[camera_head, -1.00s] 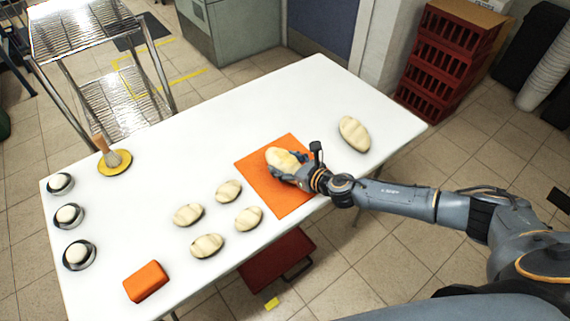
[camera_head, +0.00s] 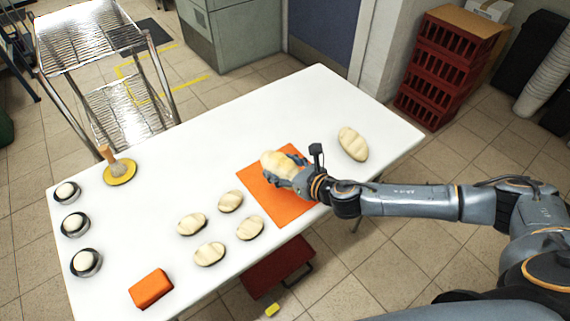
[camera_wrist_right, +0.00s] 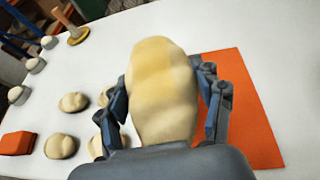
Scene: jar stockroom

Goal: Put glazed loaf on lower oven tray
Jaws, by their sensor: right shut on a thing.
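The glazed loaf (camera_head: 276,163) is pale with a yellow sheen and is held in my right gripper (camera_head: 297,174) over the orange mat (camera_head: 275,207). In the right wrist view, the loaf (camera_wrist_right: 163,90) sits between the two fingers of my right gripper (camera_wrist_right: 165,100), which press on its sides. It appears lifted off the mat. The wire rack at the left has a lower tray (camera_head: 122,112) and an upper tray (camera_head: 80,32), both bare where they show. My left gripper is not in view.
An unglazed loaf (camera_head: 353,144) lies at the table's right. Several small buns (camera_head: 231,201) lie left of the mat. A brush stands on a yellow dish (camera_head: 120,172). Dough balls in dark bowls (camera_head: 86,262) line the left edge, near an orange block (camera_head: 151,288). The table's far middle is clear.

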